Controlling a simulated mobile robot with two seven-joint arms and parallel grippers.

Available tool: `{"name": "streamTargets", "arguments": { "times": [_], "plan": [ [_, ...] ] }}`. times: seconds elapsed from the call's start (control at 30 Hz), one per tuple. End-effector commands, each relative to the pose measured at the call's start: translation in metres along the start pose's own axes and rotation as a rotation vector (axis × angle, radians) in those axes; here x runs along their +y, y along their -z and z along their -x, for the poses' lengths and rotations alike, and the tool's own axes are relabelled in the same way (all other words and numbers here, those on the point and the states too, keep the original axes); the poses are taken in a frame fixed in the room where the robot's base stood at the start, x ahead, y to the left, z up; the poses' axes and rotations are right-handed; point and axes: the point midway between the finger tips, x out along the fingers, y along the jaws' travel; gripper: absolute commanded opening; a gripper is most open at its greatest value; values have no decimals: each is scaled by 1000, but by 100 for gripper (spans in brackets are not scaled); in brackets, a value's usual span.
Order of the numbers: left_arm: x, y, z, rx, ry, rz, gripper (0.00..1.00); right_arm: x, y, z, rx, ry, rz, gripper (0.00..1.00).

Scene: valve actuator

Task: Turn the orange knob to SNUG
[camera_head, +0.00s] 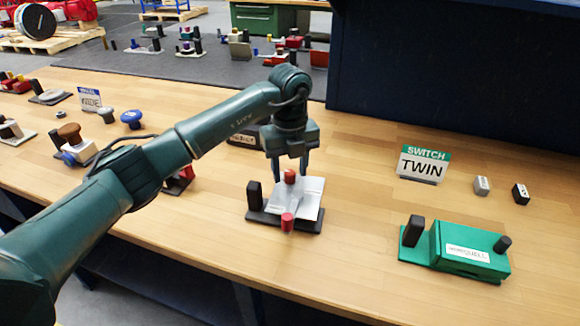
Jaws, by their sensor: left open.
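A silver valve device (310,193) on a black base (262,217) stands on the bench in the middle of the view. A red-orange knob (290,177) sits upright on its top. A second red knob (287,222) is at its front, and a black upright post (254,195) stands at its left. I cannot make out a SNUG mark or which of the two is the orange knob. My left gripper (290,170) points down over the device, open, with its fingers on either side of the top knob. I cannot tell whether they touch it. My right gripper is not in view.
A green switch box (455,249) with black posts stands at the right, with a TWIN sign (423,164) behind it. Two small blocks lie near the sign. Other knobs and devices stand at the left, partly behind my arm. Bench between the silver device and green box is clear.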

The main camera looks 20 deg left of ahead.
Motion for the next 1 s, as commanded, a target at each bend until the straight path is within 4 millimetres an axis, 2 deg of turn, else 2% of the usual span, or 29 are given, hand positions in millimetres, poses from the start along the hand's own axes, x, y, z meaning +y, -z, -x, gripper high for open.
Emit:
{"name": "streamTargets", "arguments": {
  "times": [0.33, 0.87, 1.0],
  "plan": [
    [0, 0, -5, 0, 0, -1, 45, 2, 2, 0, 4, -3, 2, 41],
    [0, 0, -4, 0, 0, -1, 2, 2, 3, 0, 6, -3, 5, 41],
    [0, 0, -4, 0, 0, -4, 0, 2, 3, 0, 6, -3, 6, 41]
  ]
}}
